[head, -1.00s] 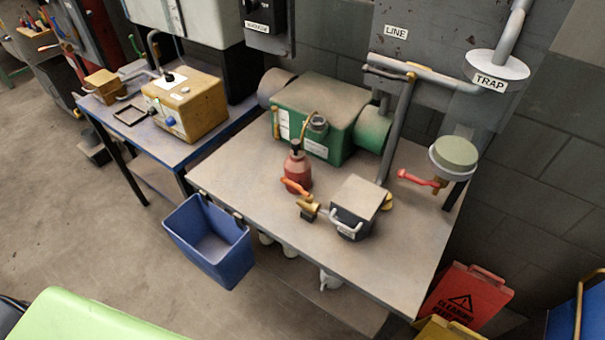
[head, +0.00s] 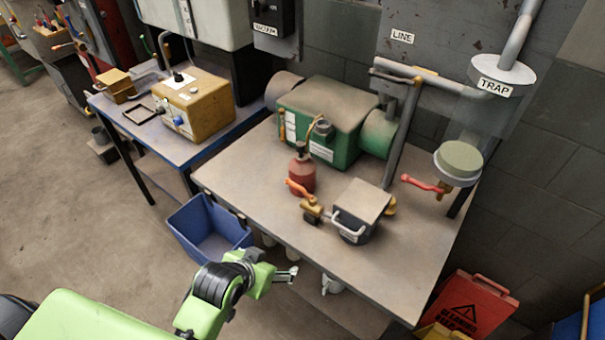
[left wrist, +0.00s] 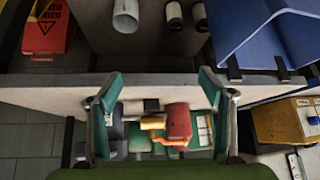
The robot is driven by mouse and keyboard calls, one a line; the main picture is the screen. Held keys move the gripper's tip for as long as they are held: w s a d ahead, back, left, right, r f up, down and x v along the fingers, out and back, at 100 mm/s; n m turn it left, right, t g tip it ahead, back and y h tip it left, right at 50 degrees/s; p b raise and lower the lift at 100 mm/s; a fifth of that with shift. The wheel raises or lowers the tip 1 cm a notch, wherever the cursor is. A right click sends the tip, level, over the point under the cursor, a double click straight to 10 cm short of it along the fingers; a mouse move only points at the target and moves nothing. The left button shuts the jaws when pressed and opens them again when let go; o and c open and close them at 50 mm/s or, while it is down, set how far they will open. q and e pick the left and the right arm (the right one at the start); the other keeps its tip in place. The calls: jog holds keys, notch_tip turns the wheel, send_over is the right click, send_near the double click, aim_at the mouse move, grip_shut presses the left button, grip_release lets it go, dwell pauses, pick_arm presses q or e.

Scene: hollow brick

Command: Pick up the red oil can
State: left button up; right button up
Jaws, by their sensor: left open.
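The red oil can (head: 302,174) stands upright on the workbench (head: 238,176), in front of the green machine. It has a dark top and a thin curved spout. In the left wrist view the red can (left wrist: 179,121) shows between my spread fingers, beyond the bench edge. My left gripper (head: 287,275) is in front of the bench's front edge, nearer than the can and apart from it. It is open and empty. My right gripper is not in view.
A brass valve with an orange handle (head: 298,188) and a grey box (head: 360,206) stand close to the can. The green machine (head: 330,115) is behind it. A blue bin (head: 205,232) hangs at the bench's left front. The bench's front left is clear.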

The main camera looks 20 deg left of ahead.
aim_at(299, 171)
pick_arm(q)
jog(key=w+r+t, duration=0.6)
jog(key=w+r, duration=0.6)
jog(key=w, duration=0.3)
jog(key=shift+n, duration=0.4)
jog(key=x, duration=0.7)
jog(key=shift+w+a+p, duration=0.25)
jog(key=shift+a+p, duration=0.1)
jog(key=shift+a+p+x, duration=0.2)
jog(key=shift+p+x, duration=0.35)
jog(key=shift+x, duration=2.4)
jog(key=c, duration=1.5)
jog(key=shift+r, duration=0.1)
jog(key=shift+c, duration=0.8)
